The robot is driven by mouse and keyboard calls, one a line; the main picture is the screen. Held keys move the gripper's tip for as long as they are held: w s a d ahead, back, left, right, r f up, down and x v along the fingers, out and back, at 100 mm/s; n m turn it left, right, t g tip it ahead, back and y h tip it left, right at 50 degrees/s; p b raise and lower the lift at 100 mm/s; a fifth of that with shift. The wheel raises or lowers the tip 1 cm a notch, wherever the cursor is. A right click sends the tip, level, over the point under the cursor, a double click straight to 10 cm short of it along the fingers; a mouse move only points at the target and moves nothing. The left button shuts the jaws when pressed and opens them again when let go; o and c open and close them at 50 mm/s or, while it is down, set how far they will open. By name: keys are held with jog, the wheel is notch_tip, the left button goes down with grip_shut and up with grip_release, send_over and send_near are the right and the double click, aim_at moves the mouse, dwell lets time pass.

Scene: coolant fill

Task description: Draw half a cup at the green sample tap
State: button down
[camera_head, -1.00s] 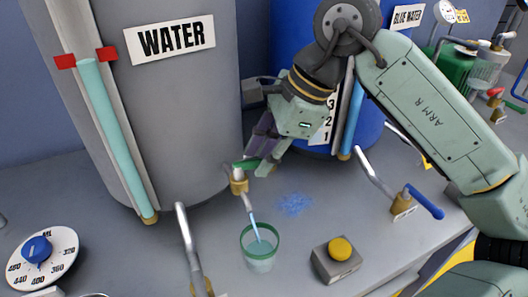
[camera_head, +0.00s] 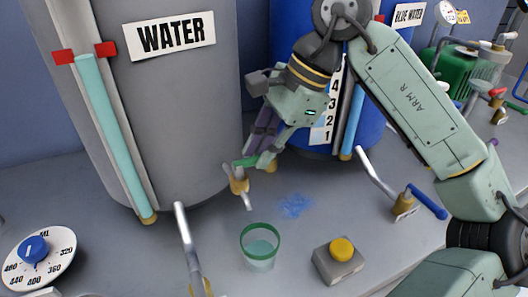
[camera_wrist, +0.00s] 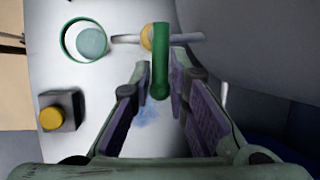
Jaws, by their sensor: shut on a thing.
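The green sample tap (camera_head: 239,183) has a brass body, a thin spout and a green lever (camera_head: 246,162), at the foot of the grey WATER tank (camera_head: 180,110). My gripper (camera_head: 264,152) is at the lever and shut on it. In the wrist view the lever (camera_wrist: 160,62) lies between the two fingers of my gripper (camera_wrist: 163,90). No stream shows at the spout.
A yellow button on a grey box (camera_head: 339,258) stands right of the cup. A blue splash mark (camera_head: 295,205) is on the counter. A blue-handled tap (camera_head: 424,202) is at the right, a dial (camera_head: 36,258) at the left. A metal pipe (camera_head: 190,245) stands left of the cup.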

jog(key=c, duration=1.6)
grip_release()
jog(key=shift+o, duration=0.2)
jog(key=shift+r, duration=0.1)
jog(key=v, duration=1.1)
jog(key=shift+d+r, duration=0.2)
jog(key=shift+r, duration=0.15)
